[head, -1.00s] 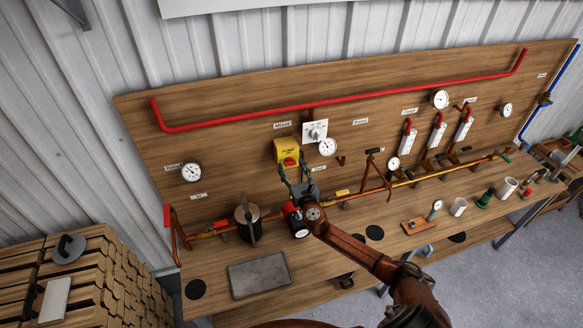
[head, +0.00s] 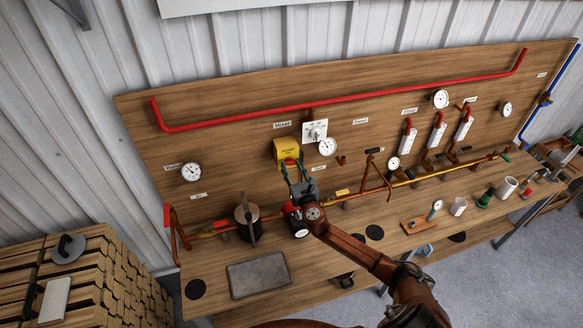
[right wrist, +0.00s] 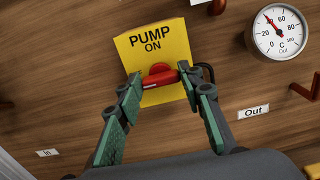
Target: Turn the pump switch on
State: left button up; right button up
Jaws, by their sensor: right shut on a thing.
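The pump switch is a red knob (right wrist: 160,77) on a yellow plate (right wrist: 155,47) lettered "PUMP ON", in the right wrist view. Its handle lies nearly level across the plate, tilted a little up to the right. In the head view the yellow plate (head: 286,148) is on the wooden board, left of the middle. My right gripper (right wrist: 158,80) is shut on the knob, one fingertip on each side; it also shows in the head view (head: 291,164), where the fingers cover most of the knob. My left gripper is not in view.
A round dial (right wrist: 277,31) sits right of the plate. A white control plate (head: 315,131) is close above it. A copper pipe (head: 330,200) runs low along the board, near my right gripper. A red pump (head: 293,209) and a dark pot (head: 247,217) stand below.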

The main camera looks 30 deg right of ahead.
jog(key=m+b, duration=0.1)
jog(key=m, duration=0.5)
jog(key=m+b, duration=0.2)
jog(key=m, duration=0.4)
jog(key=m+b, duration=0.2)
jog(key=m, duration=0.3)
jog(key=shift+d+f+m, duration=0.25)
jog(key=shift+m, duration=0.15)
dwell(0.4)
jog(key=o, duration=1.2)
jog(key=shift+c, duration=0.2)
jog(key=v, duration=1.2)
